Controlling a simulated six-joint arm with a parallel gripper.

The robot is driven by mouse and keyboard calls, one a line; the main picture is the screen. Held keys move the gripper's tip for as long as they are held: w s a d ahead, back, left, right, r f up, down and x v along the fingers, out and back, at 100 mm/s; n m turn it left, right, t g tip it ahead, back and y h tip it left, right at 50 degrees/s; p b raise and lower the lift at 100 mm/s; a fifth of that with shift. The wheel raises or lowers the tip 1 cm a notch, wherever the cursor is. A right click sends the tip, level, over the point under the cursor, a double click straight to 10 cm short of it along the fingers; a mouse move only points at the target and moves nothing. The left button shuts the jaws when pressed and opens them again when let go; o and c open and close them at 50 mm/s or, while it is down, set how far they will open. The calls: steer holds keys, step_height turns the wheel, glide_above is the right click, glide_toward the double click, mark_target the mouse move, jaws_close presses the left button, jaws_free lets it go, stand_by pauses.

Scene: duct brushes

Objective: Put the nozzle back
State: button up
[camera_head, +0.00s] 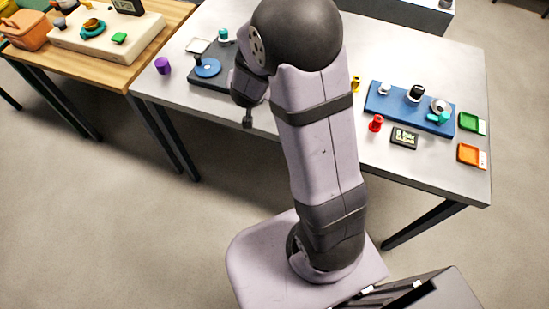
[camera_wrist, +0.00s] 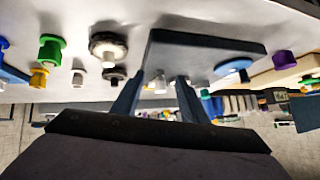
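I cannot tell which object is the nozzle. My gripper (camera_wrist: 158,97) is open in the wrist view, its two bluish fingers apart. A small whitish piece (camera_wrist: 159,85) shows between them, apparently beyond the fingertips. In the head view my gripper (camera_head: 247,121) hangs near the table's front edge, right of the dark board (camera_head: 226,75). A blue tray (camera_head: 388,107) at the right holds a white piece (camera_head: 385,89), a black-and-white piece (camera_head: 416,93) and a teal piece (camera_head: 438,118).
A purple cup (camera_head: 162,65) stands left of the board. A red piece (camera_head: 376,123), a dark label (camera_head: 404,138), a green dish (camera_head: 470,122) and an orange dish (camera_head: 469,154) lie at the right. My arm hides the table's middle. A wooden table (camera_head: 170,15) adjoins at left.

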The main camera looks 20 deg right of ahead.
steer(key=s+a+n+g+y, duration=0.1)
steer(key=s+a+n+y, duration=0.3)
steer(key=a, duration=0.3)
steer(key=s+n+g, duration=0.4)
steer(key=s+g, duration=0.3)
steer(key=s, duration=1.6)
steer(key=shift+r+g, duration=0.15)
steer(key=shift+g, duration=0.15)
steer(key=shift+w, duration=0.1)
step_height(320, 180, up, 3)
steer(key=p, duration=0.3)
